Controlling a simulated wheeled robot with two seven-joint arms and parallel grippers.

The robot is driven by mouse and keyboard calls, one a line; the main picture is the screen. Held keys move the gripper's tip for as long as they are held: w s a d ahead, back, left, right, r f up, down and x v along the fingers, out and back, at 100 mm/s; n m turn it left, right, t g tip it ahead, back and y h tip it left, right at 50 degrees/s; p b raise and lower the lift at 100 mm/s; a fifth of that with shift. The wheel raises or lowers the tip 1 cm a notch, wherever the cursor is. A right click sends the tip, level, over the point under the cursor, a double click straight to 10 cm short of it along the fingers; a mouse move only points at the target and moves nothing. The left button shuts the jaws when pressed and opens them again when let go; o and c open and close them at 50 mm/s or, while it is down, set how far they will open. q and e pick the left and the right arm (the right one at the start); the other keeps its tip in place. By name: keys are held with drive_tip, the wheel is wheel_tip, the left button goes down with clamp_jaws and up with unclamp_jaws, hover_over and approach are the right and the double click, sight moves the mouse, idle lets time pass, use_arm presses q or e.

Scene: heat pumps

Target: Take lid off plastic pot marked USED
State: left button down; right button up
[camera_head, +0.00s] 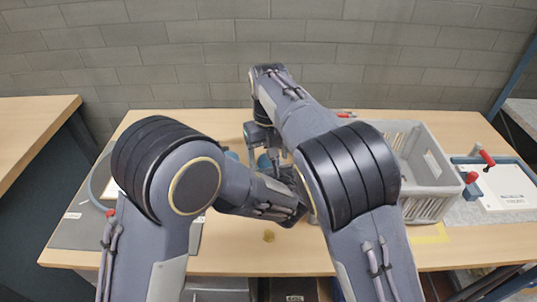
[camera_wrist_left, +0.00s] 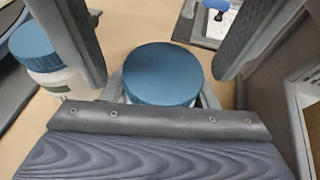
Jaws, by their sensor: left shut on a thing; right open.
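A pot with a round blue lid (camera_wrist_left: 162,73) stands upright in the middle of the left wrist view. My left gripper (camera_head: 284,178) is shut on this pot, with its short grey fingers at either side below the lid. My right gripper (camera_head: 264,150) is over the same spot, pointing down. Its dark fingers appear wide apart on both sides of the lid. A second pot (camera_wrist_left: 38,48) with a blue lid and white body stands at the left of the wrist view. No USED marking is readable. My arms hide much of both pots in the head view.
A grey crate (camera_head: 432,207) stands at the right. Beyond it is a white board (camera_head: 502,190) with red-handled clamps. A brick wall is behind.

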wheel_tip(320, 180, up, 8)
drive_tip(key=shift+f, duration=0.2)
drive_tip(key=shift+c, duration=0.4)
drive_tip(key=shift+f, duration=3.95)
drive_tip(key=shift+c, duration=0.5)
drive_tip(key=c, duration=0.7)
drive_tip(key=o, duration=0.9)
drive_tip(key=shift+r, duration=2.3)
